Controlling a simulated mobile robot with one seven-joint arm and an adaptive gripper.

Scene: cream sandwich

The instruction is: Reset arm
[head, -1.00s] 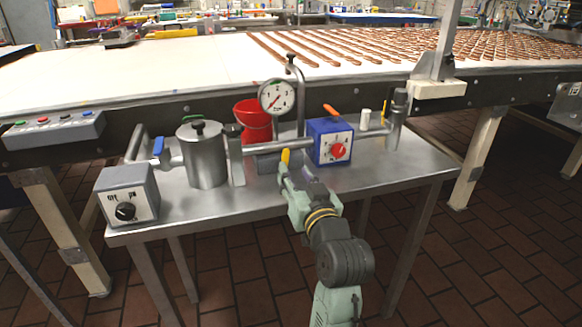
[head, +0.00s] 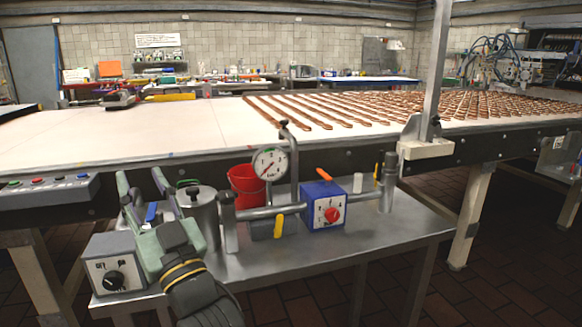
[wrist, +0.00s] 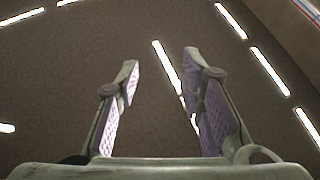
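My gripper (head: 140,178) is raised over the left end of the steel table (head: 262,268) in the head view. Its two fingers point up and stand apart. In the wrist view the gripper (wrist: 161,64) is open, with nothing between its purple-padded fingers. Behind the fingers that view shows a dark ceiling with bright strip lights.
The table also bears a pressure gauge (head: 270,163), a pipe with a yellow handle (head: 279,226), a blue box with a red dial (head: 322,205) and a red bucket (head: 243,188). A conveyor (head: 200,130) with brown strips runs behind. The air above the table's right part is clear.

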